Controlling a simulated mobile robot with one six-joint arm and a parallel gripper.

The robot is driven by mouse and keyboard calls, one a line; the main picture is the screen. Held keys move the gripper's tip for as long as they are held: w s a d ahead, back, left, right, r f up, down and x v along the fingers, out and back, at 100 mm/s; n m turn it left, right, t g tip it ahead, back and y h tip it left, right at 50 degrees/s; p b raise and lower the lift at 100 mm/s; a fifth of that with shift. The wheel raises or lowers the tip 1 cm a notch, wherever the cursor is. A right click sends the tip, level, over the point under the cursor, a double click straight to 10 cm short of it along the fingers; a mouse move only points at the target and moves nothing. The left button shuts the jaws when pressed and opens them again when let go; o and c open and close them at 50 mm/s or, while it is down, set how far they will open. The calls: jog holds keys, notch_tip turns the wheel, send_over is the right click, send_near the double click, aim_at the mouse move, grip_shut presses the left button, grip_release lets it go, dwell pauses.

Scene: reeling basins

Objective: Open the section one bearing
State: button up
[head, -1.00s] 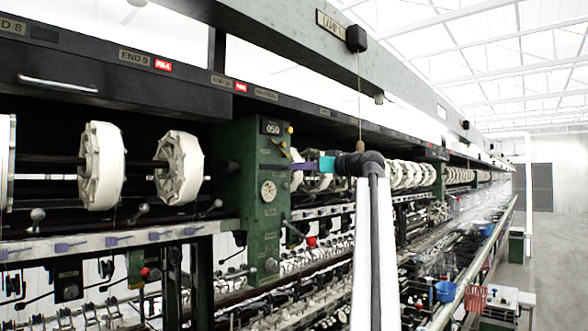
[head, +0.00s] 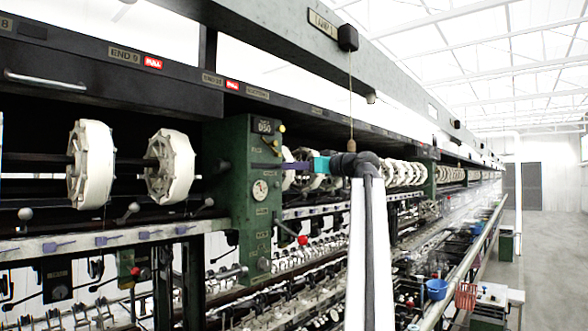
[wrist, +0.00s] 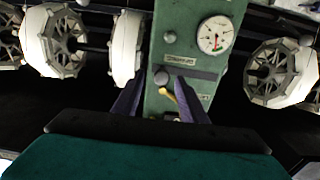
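The green post (head: 240,215) of the machine carries a round gauge (head: 260,190), a number plate and several small labels. In the wrist view the gauge (wrist: 215,35) is at upper right of the post face. Below it are a dark round knob (wrist: 162,78), a small label plate and a short brass-coloured lever (wrist: 168,94). My gripper (head: 282,164), teal with purple fingers, is beside the upper right of the post. In the wrist view my gripper (wrist: 161,84) is open, its fingers apart on either side of the knob and lever. Contact cannot be told. No part is legibly marked as the section one bearing.
White reels (head: 90,165) stand on a shaft left of the post, with more reels to its right. A red-knobbed lever (head: 303,240) sticks out below. A cord with a wooden end (head: 350,140) hangs near my arm. The aisle (head: 550,250) at right is clear.

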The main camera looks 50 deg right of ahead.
jog(key=s+b, duration=0.4)
jog(key=s, duration=0.9)
jog(key=shift+s, duration=0.15)
jog(key=shift+a+f, duration=0.1)
jog(key=shift+f, duration=0.05)
